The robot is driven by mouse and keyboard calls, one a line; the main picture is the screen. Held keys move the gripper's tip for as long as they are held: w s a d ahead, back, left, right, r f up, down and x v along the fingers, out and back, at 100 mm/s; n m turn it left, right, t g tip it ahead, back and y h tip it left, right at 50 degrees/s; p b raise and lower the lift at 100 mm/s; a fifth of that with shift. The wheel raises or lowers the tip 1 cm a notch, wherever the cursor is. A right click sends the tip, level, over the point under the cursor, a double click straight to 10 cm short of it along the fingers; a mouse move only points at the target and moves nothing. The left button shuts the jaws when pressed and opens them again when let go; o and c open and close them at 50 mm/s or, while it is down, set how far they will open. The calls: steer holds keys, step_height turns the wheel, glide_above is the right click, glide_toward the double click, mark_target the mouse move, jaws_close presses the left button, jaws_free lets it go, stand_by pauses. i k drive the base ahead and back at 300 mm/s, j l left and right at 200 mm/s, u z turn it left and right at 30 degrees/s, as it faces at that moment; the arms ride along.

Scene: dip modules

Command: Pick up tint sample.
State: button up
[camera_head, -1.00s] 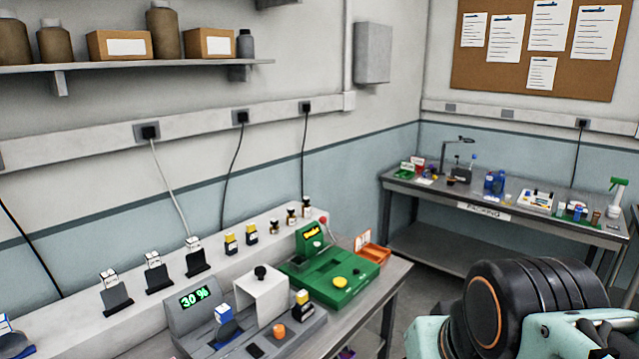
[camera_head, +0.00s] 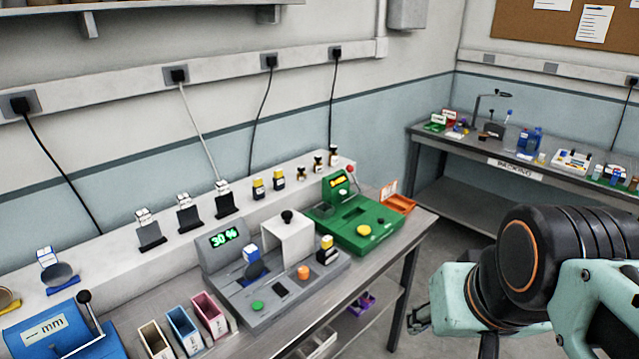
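No object is clearly marked as the tint sample, and I cannot tell which one it is. Candidates are small yellow-and-black bottles (camera_head: 258,189) and (camera_head: 278,179) on the back ledge, and a similar one (camera_head: 326,250) on the grey station (camera_head: 285,295). Small dark-capped brown bottles (camera_head: 318,163) stand farther along the ledge. A blue-and-white piece (camera_head: 252,262) sits in the grey station below a green "30 %" display (camera_head: 224,238).
A green device (camera_head: 357,222) and orange tray (camera_head: 398,203) stand at the bench's right end. Several coloured bins (camera_head: 209,314) and a blue lever device (camera_head: 66,335) are at front left. A cluttered packing bench (camera_head: 480,155) stands behind, right. Floor separates the benches.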

mark_target(225, 205)
steer(key=u, duration=1.3)
